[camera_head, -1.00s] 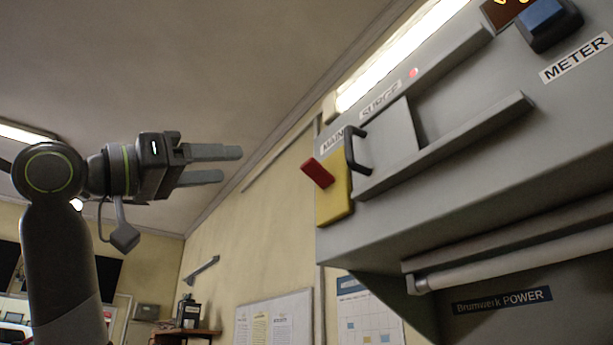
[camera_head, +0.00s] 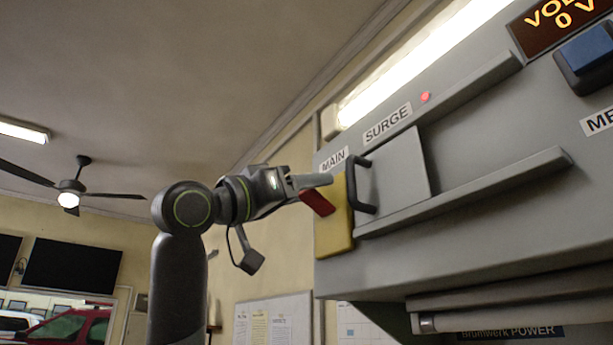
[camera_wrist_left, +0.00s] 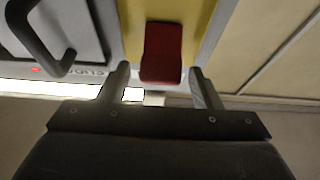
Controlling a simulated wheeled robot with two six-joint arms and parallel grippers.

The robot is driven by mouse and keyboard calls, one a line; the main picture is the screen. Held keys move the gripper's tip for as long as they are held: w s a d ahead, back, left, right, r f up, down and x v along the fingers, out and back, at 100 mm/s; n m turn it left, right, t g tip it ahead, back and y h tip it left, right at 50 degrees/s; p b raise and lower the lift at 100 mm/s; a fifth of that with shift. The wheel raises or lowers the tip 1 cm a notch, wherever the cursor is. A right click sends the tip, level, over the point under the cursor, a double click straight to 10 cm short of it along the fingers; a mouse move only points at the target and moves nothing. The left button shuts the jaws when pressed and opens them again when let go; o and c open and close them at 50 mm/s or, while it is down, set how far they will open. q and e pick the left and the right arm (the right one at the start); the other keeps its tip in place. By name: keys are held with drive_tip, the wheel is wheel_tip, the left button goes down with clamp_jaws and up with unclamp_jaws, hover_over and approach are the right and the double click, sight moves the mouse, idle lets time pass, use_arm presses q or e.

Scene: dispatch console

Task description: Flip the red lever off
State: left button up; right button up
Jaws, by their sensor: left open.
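The red lever (camera_head: 318,202) sticks out from a yellow plate (camera_head: 334,236) at the left end of the grey console, under the MAIN label (camera_head: 334,160). It tilts downward away from the plate. My left gripper (camera_head: 322,182) is open at the lever, with a finger just above it in the head view. In the left wrist view the red lever (camera_wrist_left: 161,52) lies ahead, centred between the two open fingers (camera_wrist_left: 157,85), with a gap on each side. I cannot tell whether a finger touches it. My right gripper is not in view.
A black handle (camera_head: 361,184) on a sliding grey panel (camera_head: 405,172) stands just right of the yellow plate. A ledge (camera_head: 470,190) runs below it. A red light (camera_head: 425,97) glows beside the SURGE label (camera_head: 387,122). Left of the console is open room.

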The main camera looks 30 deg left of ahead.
use_arm(q)
drive_tip(key=shift+w+d+r, duration=0.1)
drive_tip(key=shift+w, duration=0.15)
